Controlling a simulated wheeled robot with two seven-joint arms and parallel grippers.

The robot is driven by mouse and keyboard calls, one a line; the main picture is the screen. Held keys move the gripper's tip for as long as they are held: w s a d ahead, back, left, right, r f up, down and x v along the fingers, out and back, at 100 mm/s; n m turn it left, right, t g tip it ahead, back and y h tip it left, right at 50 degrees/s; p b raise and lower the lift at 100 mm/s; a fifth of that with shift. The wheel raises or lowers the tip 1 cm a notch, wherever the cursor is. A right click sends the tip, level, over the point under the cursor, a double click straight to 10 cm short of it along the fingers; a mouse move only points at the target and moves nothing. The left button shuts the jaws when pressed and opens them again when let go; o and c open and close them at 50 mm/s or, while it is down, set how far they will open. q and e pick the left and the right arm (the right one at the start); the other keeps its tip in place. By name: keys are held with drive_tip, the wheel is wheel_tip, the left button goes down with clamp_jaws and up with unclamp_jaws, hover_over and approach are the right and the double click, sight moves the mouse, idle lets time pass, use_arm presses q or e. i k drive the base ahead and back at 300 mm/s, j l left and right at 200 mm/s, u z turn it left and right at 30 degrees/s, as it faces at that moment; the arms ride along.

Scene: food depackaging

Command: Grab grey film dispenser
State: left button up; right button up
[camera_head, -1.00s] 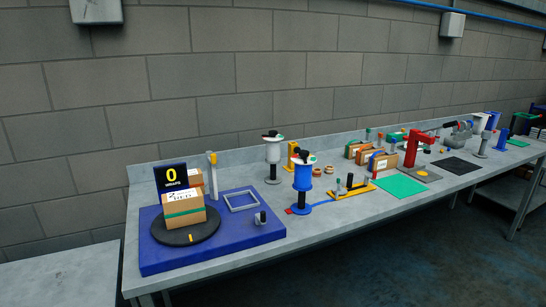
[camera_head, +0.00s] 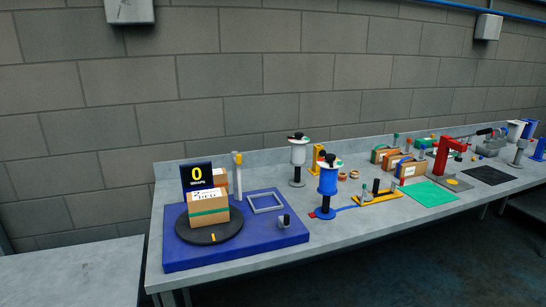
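A pale grey-white film roll on a dark stand, the likely grey film dispenser (camera_head: 298,153), stands upright toward the back of the grey bench (camera_head: 275,244). It has a black knob with red and green marks on top. A similar blue dispenser (camera_head: 328,182) stands in front of it and to its right, with a blue strip running right from its base. Neither of my grippers is in view, and nothing holds either dispenser.
A blue platform (camera_head: 185,256) at left bears a black turntable (camera_head: 202,232) with a taped cardboard box (camera_head: 207,209), and a grey frame (camera_head: 265,202). A yellow bracket (camera_head: 318,156) stands beside the grey dispenser. A green mat (camera_head: 428,193) and red press (camera_head: 453,155) are at right.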

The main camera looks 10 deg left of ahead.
sight(298, 146)
drive_tip(key=i+l+u, duration=0.85)
drive_tip(key=i+l, duration=0.2)
drive_tip(key=l, duration=0.15)
